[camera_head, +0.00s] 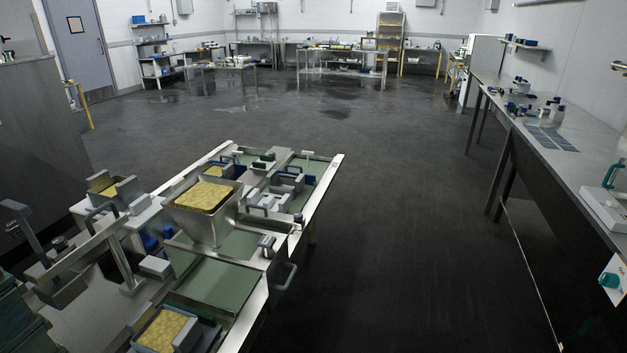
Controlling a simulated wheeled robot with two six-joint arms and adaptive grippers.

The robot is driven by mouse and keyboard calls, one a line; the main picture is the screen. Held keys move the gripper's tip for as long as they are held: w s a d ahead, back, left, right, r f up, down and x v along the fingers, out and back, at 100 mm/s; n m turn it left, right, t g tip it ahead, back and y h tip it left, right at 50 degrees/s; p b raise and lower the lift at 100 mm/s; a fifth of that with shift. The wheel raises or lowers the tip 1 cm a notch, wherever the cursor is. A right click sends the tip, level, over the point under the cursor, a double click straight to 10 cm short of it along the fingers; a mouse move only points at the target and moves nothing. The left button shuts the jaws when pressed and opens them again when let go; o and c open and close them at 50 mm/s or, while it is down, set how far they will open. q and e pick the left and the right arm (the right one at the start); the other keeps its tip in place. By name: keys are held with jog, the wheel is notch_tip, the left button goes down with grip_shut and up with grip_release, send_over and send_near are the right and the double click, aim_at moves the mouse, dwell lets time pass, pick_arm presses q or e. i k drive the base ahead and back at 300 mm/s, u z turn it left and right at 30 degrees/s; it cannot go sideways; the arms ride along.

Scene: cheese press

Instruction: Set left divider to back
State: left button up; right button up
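The cheese press table (337,172) stands at the lower left of the head view, with green belts or channels (215,285) between metal rails. A metal hopper (230,220) on it holds yellow cheese (205,196). Grey blocks with dark handles (287,180) sit behind the hopper. A small metal block with a handle (266,243) sits at its right. I cannot tell which part is the left divider, or its setting; the hopper hides part of the table. Neither of my grippers is in view.
A grey mould with cheese (160,332) is at the near edge, and metal levers (60,270) stand at the left. A long workbench (590,165) runs along the right wall. The dark floor (400,230) between is clear. Shelves and tables line the back wall.

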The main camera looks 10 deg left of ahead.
aim_at(252, 213)
jog(key=z, duration=0.25)
jog(key=k, duration=0.35)
jog(key=z, duration=0.8)
jog(key=i, duration=2.5)
jog(key=u, duration=0.5)
jog(key=i, duration=1.2)
jog(key=u, duration=1)
jog(key=i, duration=0.85)
jog(key=u, duration=0.95)
